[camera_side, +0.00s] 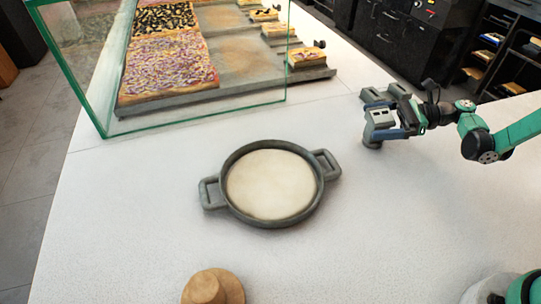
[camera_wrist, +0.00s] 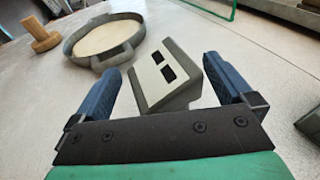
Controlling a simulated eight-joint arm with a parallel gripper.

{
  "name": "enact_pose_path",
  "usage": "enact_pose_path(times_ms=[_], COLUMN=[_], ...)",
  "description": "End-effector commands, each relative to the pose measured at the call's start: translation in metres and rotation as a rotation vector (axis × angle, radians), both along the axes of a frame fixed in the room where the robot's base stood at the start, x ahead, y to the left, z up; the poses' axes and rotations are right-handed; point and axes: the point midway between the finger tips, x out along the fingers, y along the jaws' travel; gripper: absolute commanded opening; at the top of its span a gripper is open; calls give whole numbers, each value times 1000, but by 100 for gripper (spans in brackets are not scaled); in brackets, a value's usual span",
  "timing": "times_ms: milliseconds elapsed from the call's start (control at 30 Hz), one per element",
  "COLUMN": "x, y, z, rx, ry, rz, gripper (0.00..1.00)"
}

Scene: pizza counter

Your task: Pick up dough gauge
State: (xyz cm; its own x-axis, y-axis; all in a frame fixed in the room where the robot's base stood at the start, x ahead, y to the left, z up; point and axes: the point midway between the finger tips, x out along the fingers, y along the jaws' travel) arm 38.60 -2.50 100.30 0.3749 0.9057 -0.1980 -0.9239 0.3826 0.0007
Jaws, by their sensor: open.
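The fingers are apart, one on each side, with visible gaps to the block. In the side view my gripper (camera_side: 376,117) is at the right of the counter, around the slotted grey block (camera_side: 381,117). The fingers and arm partly hide the block's lower part there.
A grey two-handled pan (camera_side: 331,164) holding pale dough (camera_side: 271,184) lies mid-counter. A round wooden tool (camera_side: 213,288) is at the front. A glass case (camera_side: 99,103) with pizzas stands at the back. Another grey object (camera_wrist: 309,124) shows at the wrist view's right edge.

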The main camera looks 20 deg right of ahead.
Motion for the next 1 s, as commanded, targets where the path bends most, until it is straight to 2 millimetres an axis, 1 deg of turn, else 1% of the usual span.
enact_pose_path(times_ms=[100,133,167,200,267,300,367,400,467,767,900,1000], x=[0,0,0,0,0,0,0,0,0,0,0,0], y=[0,0,0,0,0,0,0,0,-1,-1,-1,-1], z=[0,0,0,0,0,0,0,0,0,2,9,20], rx=[0,0,0,0,-1,-1,-1,-1,-1,0,0,0], ry=[0,0,0,0,0,0,0,0,0,-1,-1,-1], rz=[0,0,0,0,-1,-1,-1,-1,-1,-1,-1,-1], gripper=[100,97,89,77,60,49,32,20,3,2,2,2])
